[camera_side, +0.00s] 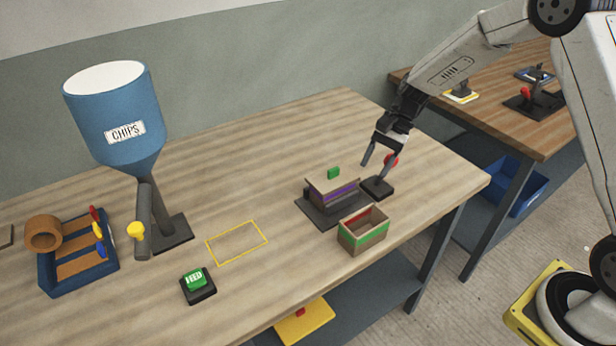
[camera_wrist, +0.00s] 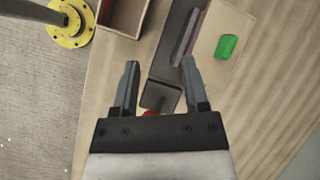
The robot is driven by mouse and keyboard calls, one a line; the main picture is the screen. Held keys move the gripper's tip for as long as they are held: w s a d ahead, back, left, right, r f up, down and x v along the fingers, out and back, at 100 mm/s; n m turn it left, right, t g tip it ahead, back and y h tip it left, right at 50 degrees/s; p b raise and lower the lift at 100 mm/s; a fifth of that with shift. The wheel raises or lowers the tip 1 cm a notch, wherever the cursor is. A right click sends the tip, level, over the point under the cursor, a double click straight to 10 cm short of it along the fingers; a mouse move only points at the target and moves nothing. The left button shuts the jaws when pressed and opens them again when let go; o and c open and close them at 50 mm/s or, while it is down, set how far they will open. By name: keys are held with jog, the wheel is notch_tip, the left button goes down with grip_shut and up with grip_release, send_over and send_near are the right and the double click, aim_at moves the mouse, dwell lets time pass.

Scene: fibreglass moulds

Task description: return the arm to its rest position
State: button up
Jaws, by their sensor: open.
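My gripper (camera_side: 374,170) is open and empty in the side view, above the table's right part, pointing down. It hangs just beside a small black block with a red knob (camera_side: 391,160). In the wrist view the two fingers of my gripper (camera_wrist: 160,64) stand apart with nothing held between them. Beyond them lie a dark plate and a pale board with a purple strip. A green block (camera_wrist: 227,46) lies on that board; it also shows in the side view (camera_side: 333,173) on top of the layered mould (camera_side: 345,194). No rest position is marked in view.
A wooden box with a green band (camera_side: 376,236) stands open in front of the mould. A blue chips hopper (camera_side: 112,105), a feed button (camera_side: 198,286), a tool rack (camera_side: 62,284) and a yellow outline (camera_side: 225,262) are left on the table (camera_side: 290,130). A second table stands behind right.

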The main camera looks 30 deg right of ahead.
jog(key=s+r+n+t+h, duration=0.3)
jog(key=s+n+h, duration=0.3)
jog(key=s+n, duration=0.6)
jog(key=shift+s+a+t+h, duration=0.3)
jog(key=shift+s+h, duration=0.1)
jog(key=shift+s, duration=2.05)
